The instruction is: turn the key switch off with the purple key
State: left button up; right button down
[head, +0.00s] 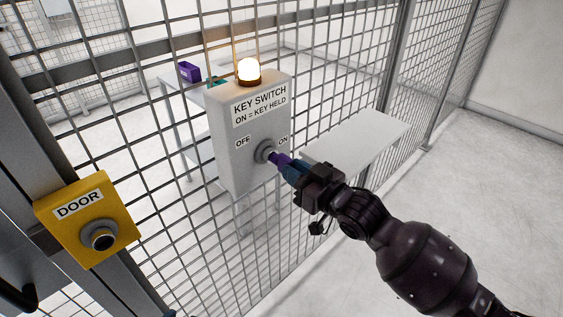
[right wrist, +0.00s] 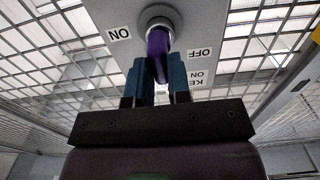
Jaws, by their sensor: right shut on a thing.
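The grey key switch box (head: 229,160) is mounted at the mesh fence, with a sign reading "KEY SWITCH, ON = KEY HELD". Its round lock (head: 262,151) sits between the OFF label on the left and the ON label on the right. The lamp (head: 249,70) on top glows. The purple key (head: 276,158) is at the lock, its tip hidden there. My right gripper (head: 287,167) is shut on the key; the right wrist view shows the key (right wrist: 157,45) between the blue fingers (right wrist: 163,75). The key's exact angle is hard to tell. My left gripper is not in view.
A yellow DOOR button box (head: 60,222) is on the post at left. A white table (head: 370,132) stands right of the switch box. Behind the mesh, a purple block (head: 189,71) and a teal item (head: 216,81) rest on another table. The floor at right is clear.

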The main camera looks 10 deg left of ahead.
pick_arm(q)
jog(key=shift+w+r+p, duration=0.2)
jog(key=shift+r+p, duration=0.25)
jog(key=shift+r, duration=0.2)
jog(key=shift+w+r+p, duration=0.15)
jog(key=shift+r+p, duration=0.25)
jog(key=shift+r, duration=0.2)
pick_arm(e)
jog(key=n, duration=0.8)
jog(key=shift+n, duration=0.4)
jog(key=n+p, duration=0.1)
jog(key=n, duration=0.7)
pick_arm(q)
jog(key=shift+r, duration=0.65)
pick_arm(e)
jog(key=c, duration=1)
grip_release()
